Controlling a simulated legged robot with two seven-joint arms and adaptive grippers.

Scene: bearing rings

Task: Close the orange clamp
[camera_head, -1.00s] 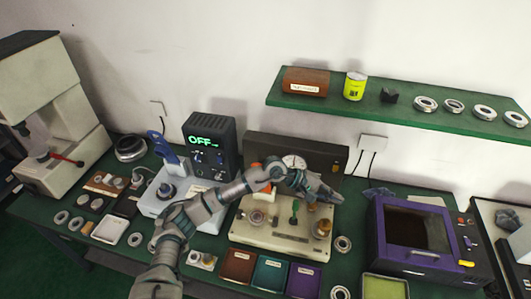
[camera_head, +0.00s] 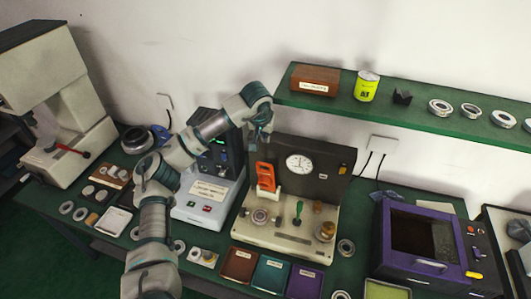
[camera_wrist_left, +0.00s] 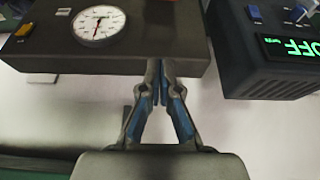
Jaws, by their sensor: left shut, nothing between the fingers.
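The orange clamp (camera_head: 265,176) stands upright on the left part of a cream test fixture (camera_head: 285,238), in front of the dark gauge panel (camera_head: 325,167). My left gripper (camera_head: 263,138) is just above the clamp in the head view, pointing down, and looks apart from it. In the left wrist view its blue-padded fingers (camera_wrist_left: 160,72) are shut with nothing between them. That view shows the gauge (camera_wrist_left: 99,26) but not the clamp. My right gripper is out of view.
The dark control box (camera_head: 204,130) is partly hidden behind my left arm; its green OFF display (camera_wrist_left: 290,48) shows in the wrist view. Brown, teal and purple trays (camera_head: 270,274) lie in front of the fixture. A purple oven (camera_head: 425,240) stands to the right.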

